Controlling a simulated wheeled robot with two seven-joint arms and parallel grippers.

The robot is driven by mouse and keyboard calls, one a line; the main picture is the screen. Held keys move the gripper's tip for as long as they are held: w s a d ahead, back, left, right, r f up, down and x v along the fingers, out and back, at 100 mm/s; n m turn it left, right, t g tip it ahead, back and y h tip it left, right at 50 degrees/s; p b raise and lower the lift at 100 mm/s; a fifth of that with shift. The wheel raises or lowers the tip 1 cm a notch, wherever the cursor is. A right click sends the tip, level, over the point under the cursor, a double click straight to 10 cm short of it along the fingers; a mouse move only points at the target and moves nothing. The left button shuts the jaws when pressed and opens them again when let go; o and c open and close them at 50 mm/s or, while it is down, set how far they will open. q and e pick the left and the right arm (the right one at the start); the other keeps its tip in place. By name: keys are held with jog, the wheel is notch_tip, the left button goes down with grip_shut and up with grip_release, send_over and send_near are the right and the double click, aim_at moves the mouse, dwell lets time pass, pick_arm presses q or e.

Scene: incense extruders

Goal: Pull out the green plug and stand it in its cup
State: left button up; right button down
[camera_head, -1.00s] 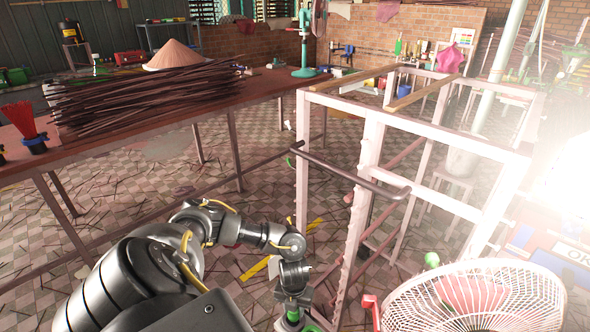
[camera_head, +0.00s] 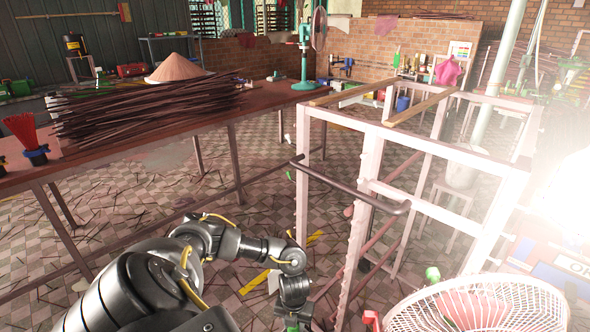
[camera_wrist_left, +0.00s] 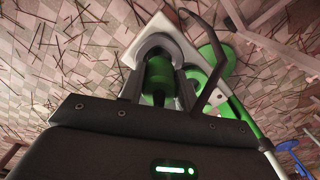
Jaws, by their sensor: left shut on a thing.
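My left gripper (camera_head: 294,322) is at the bottom edge of the head view, mostly cut off. In the left wrist view my left gripper (camera_wrist_left: 160,62) is shut on a green plug (camera_wrist_left: 157,78), with a dark finger on each side of it. The plug's far end is hidden by the fingers. A green disc-like part (camera_wrist_left: 210,60) shows to the right of the fingers, and a pale corner (camera_wrist_left: 150,30) shows beyond them. I cannot make out the plug's cup in either view. My right gripper is not in view.
A pale metal frame (camera_head: 400,133) with a dark bar stands right of my arm. A white fan guard (camera_head: 478,305) is at the lower right, with a small green object (camera_head: 433,273) beside it. A long table (camera_head: 150,140) holds incense sticks (camera_head: 150,105) at the left.

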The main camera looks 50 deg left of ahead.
pick_arm(q)
jog(key=shift+f+b, duration=1.1)
jog(key=shift+f, duration=0.3)
jog(key=o, duration=1.1)
jog(key=shift+c, duration=0.2)
